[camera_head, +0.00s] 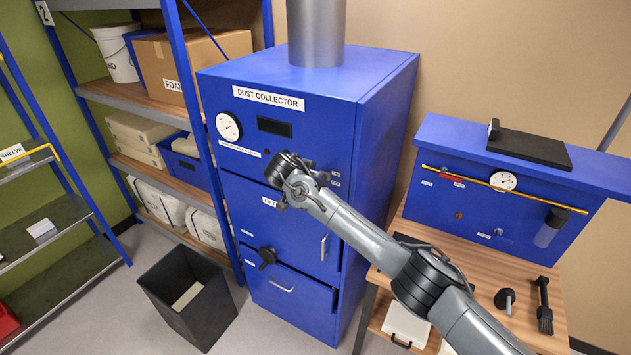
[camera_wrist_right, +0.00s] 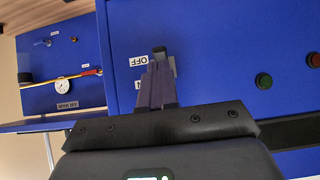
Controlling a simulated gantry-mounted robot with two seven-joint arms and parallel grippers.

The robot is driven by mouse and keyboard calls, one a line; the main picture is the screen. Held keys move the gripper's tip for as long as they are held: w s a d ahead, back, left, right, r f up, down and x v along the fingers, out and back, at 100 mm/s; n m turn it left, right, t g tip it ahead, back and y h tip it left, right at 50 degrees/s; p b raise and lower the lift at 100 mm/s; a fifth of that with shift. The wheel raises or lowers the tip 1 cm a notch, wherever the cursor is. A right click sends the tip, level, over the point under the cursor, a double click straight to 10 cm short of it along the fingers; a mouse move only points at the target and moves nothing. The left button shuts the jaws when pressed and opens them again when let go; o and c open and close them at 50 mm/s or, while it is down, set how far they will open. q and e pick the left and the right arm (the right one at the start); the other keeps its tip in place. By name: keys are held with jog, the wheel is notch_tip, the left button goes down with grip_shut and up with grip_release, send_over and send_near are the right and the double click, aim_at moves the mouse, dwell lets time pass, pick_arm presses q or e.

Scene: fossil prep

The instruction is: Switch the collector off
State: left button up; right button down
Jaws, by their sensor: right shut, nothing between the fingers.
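The blue dust collector (camera_head: 315,105) stands in the middle of the head view, with its name label at the top front. My right arm reaches across its front, and its wrist hides part of the upper panel. In the right wrist view the right gripper (camera_wrist_right: 158,80) is shut and empty, pointing at the blue panel (camera_wrist_right: 215,45). An OFF label (camera_wrist_right: 138,61) is beside the fingertips, and another label below it is partly hidden by the fingers. A small dark piece (camera_wrist_right: 158,51) shows at the fingertips; I cannot tell whether it is the switch or whether they touch. My left gripper is not in view.
A green button (camera_wrist_right: 264,81) and a red button (camera_wrist_right: 313,60) are on the panel in the wrist view. A dark bin (camera_head: 190,300) stands left of the collector, near shelves. A wooden bench (camera_head: 470,265) with a blue gauge unit (camera_head: 500,190) is on the right.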

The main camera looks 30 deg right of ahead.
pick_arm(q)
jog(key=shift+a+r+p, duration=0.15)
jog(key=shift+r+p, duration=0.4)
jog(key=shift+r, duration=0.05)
pick_arm(e)
jog(key=shift+r, duration=0.85)
jog(key=shift+a, duration=0.1)
